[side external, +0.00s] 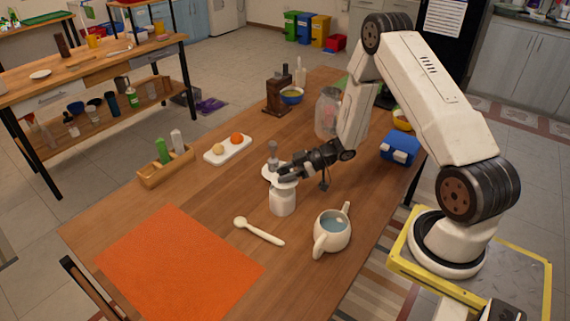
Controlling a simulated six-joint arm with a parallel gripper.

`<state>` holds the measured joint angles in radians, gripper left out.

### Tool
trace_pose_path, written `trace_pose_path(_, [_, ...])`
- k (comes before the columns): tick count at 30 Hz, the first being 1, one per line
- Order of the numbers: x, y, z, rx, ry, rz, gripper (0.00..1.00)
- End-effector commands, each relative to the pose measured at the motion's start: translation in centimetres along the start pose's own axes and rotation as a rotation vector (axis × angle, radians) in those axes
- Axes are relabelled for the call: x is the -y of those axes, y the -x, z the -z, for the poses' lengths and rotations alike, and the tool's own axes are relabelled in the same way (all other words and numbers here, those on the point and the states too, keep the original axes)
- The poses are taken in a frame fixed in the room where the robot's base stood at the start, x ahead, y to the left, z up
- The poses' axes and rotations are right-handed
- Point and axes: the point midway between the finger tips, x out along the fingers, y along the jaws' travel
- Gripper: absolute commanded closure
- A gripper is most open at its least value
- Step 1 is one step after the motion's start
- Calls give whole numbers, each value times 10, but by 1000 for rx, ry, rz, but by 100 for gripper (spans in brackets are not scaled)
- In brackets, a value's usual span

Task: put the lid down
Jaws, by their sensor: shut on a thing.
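My gripper (284,173) is over the middle of the table, its dark fingers pointing left, shut on the lid (286,183). The lid is pale, small and largely hidden by the fingers. A white jar (283,202) stands upright directly below the fingers. I cannot tell whether the lid touches the jar's top. A small grey dispenser (273,155) stands just behind the fingers, seemingly on a white saucer (266,173).
A white spoon (259,232) and a two-handled cup (332,232) of bluish liquid lie in front. An orange mat (178,262) covers the front left. A wooden rack (166,169), white tray (228,150), glass jar (327,112) and blue box (399,149) stand around.

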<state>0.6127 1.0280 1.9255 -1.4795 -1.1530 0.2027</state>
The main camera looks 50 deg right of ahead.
Motion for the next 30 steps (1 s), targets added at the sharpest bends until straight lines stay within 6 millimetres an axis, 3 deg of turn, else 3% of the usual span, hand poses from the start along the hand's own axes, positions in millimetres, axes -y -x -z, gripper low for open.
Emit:
trace_pose_path(8, [-6,-7,-7,0,0,0,100])
trace_pose_path(18, [-9,-20,-32,-1,-1,-1,100])
trace_pose_path(30, [-9,-21,-35,0,-1,0,100])
